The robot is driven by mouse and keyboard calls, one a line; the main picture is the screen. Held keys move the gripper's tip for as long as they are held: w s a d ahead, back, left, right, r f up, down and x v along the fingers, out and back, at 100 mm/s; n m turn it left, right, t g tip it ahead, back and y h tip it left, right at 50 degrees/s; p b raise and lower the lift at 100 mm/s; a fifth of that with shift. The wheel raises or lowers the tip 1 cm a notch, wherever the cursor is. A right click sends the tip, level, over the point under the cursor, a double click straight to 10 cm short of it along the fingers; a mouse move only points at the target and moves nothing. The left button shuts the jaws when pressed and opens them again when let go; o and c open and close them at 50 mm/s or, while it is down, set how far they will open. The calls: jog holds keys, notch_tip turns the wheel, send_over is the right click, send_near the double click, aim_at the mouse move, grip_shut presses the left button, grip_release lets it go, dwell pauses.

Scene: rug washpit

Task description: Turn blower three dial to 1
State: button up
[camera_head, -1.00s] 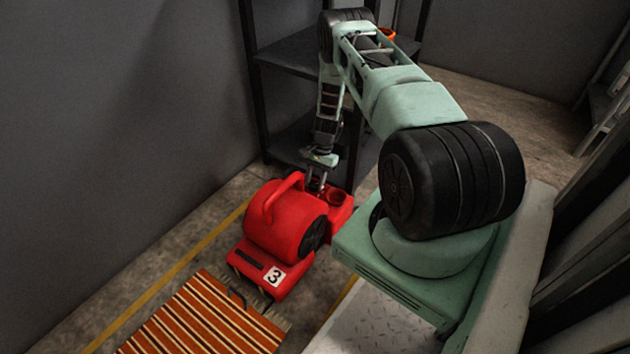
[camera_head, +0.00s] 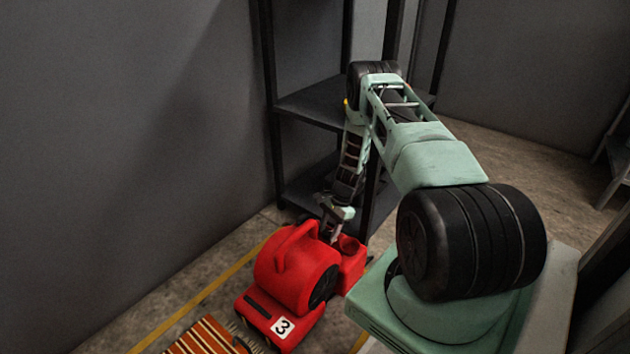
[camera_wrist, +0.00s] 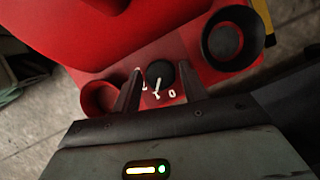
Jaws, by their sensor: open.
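The red blower (camera_head: 297,270) with a white "3" label stands on the floor in the head view. Its black dial (camera_wrist: 160,73) shows in the wrist view on a red panel, with a white pointer line toward the lower edge of the picture. White marks, among them a 0 and what looks like a 1, sit below it. The pointer lies near the 1-like mark; I cannot tell the exact setting. My gripper (camera_wrist: 160,68) is open, with one finger on each side of the dial. Whether the fingers touch it I cannot tell. In the head view my gripper (camera_head: 331,233) is behind the blower's housing.
Two round cup-like recesses flank the dial, a red one (camera_wrist: 100,97) and a black-rimmed one (camera_wrist: 228,40). A dark shelf rack (camera_head: 312,101) stands behind the blower, a grey wall is at left. A striped rug (camera_head: 200,338) lies in front.

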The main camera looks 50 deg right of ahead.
jog(key=m, duration=0.1)
jog(key=m+t+b, duration=0.1)
jog(key=m, duration=0.1)
jog(key=shift+s+f+m+h, duration=0.1)
jog(key=shift+f+m+h, duration=0.05)
jog(key=shift+m+h, duration=0.15)
jog(key=m+b, duration=0.1)
jog(key=m+t+b, duration=0.1)
jog(key=shift+f+m+h+b, duration=0.2)
jog(key=shift+m+h+b, duration=0.1)
jog(key=shift+m+b, duration=0.1)
jog(key=m+t+b, duration=0.1)
jog(key=m+b, duration=0.1)
jog(key=b, duration=0.2)
jog(key=shift+a+m+h+b, duration=0.1)
jog(key=shift+m+h+b, duration=0.25)
jog(key=shift+m+h, duration=0.05)
jog(key=m+h+b, duration=0.1)
jog(key=m+b, duration=0.1)
jog(key=b, duration=0.4)
jog(key=shift+s+r+m, duration=0.1)
jog(key=shift+m, duration=0.2)
jog(key=shift+a+t+b, duration=0.1)
jog(key=shift+t+b, duration=0.2)
jog(key=shift+b, duration=0.05)
